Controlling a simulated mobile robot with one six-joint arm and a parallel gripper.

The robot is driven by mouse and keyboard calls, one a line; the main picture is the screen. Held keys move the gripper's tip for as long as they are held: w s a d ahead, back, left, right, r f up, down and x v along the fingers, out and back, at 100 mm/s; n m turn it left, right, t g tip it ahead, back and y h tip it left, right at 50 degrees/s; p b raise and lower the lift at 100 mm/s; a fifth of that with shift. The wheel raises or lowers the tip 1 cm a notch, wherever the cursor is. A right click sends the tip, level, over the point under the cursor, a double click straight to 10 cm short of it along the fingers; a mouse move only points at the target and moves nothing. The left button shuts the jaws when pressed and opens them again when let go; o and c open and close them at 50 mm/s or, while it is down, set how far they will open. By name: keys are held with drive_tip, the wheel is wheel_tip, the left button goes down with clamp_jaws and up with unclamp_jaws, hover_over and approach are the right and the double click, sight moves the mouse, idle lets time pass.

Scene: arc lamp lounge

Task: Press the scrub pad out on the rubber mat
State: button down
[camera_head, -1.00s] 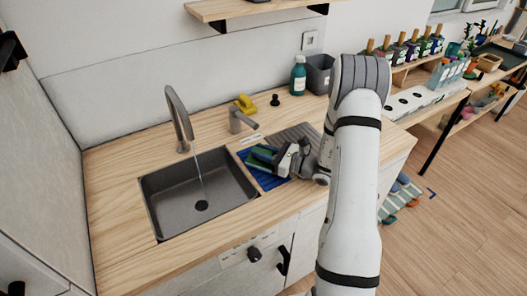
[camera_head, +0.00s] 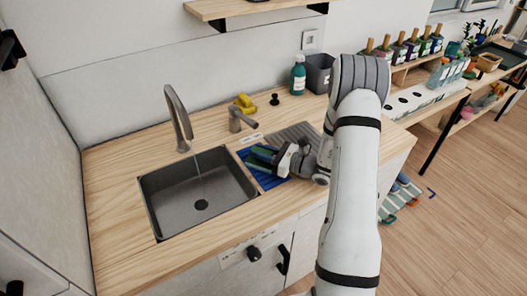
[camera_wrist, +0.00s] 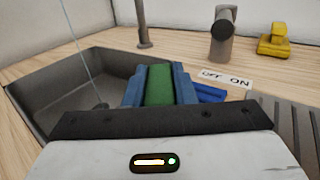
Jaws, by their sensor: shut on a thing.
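The scrub pad (camera_wrist: 158,86) is a green block clamped between the two blue fingers of my gripper (camera_wrist: 158,90) in the wrist view. In the head view, my gripper (camera_head: 262,158) reaches left from the arm, shut on the pad, over the blue rubber mat (camera_head: 270,182). The mat lies on the counter just right of the sink; part of it shows in the wrist view (camera_wrist: 210,93). My gripper hides much of the mat. I cannot tell whether the pad touches it.
The sink (camera_head: 200,195) is left of the mat, with water running from its tall tap (camera_head: 178,115). A shorter grey fixture (camera_head: 238,120), a yellow object (camera_head: 244,102) and a teal bottle (camera_head: 298,76) stand behind. A ribbed drainer (camera_head: 295,135) lies beside the mat.

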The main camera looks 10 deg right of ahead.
drive_tip(key=shift+r+p, duration=2)
drive_tip(key=shift+r, duration=1.45)
